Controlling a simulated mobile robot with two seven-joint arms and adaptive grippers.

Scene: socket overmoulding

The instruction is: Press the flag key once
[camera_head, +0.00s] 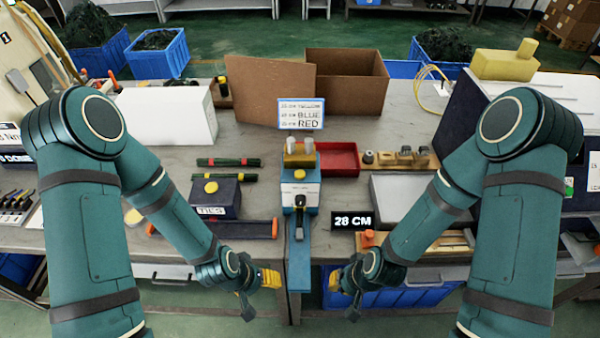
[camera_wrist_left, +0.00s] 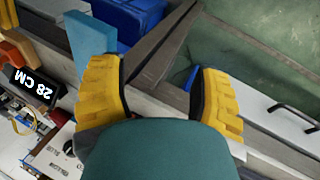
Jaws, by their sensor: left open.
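No part is clearly marked as the flag key, so I cannot tell which it is. A small blue and white machine (camera_head: 299,190) stands mid-bench with a yellow button on its front and a dark lever below. A black display (camera_head: 353,220) reads "28 CM"; it also shows in the left wrist view (camera_wrist_left: 33,84). An orange knob (camera_head: 368,238) sits beside it. My left gripper (camera_head: 262,292) is open and empty, low before the bench edge; its yellow fingers stand apart in the left wrist view (camera_wrist_left: 160,85). My right gripper (camera_head: 342,294) looks open and empty, right of the machine's blue front strip.
A sign (camera_head: 301,114) with colour words stands behind the machine. A dark box marked "TIES" (camera_head: 216,198) with a yellow button is to its left. A red tray (camera_head: 337,160), a cardboard box (camera_head: 345,82) and a white box (camera_head: 168,115) stand behind. Blue bins (camera_head: 400,290) sit below the bench.

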